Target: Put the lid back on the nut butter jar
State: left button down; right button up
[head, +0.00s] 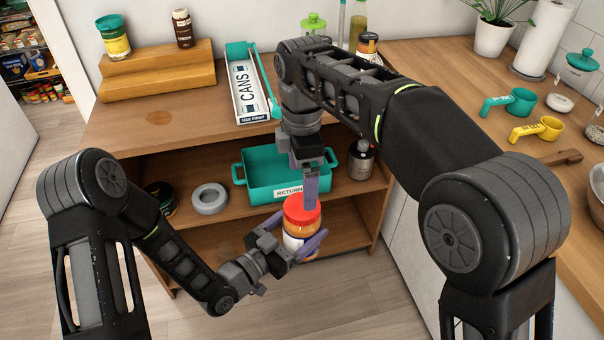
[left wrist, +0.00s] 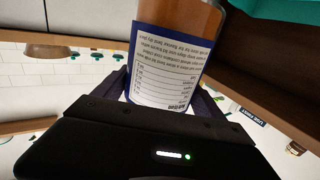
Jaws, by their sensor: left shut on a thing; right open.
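The nut butter jar (head: 297,241), orange-brown with a white and blue label, is held upright in front of the shelf by my left gripper (head: 290,236), which is shut around its body. The red lid (head: 301,211) sits at the jar's top; I cannot tell whether it is fully seated. My right gripper (head: 311,198) is open and points down at the lid, one finger overlapping it in view; contact is unclear. In the left wrist view, the jar's label (left wrist: 164,68) shows between the fingers of my left gripper (left wrist: 168,88); the lid is out of frame.
Behind the jar, a teal return bin (head: 262,188) stands on the wooden shelf, with a grey ring (head: 209,199) to its left and a dark bottle (head: 361,162) to its right. The counter (head: 440,75) is at right.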

aim_at(301, 205)
jog(key=shift+f, duration=3.85)
jog(key=shift+c, duration=0.4)
jog(key=c, duration=1.4)
jog(key=m, duration=0.4)
jog(key=shift+m, duration=0.4)
jog(key=m, duration=1.7)
jog(key=o, duration=1.5)
jog(key=shift+o, duration=0.2)
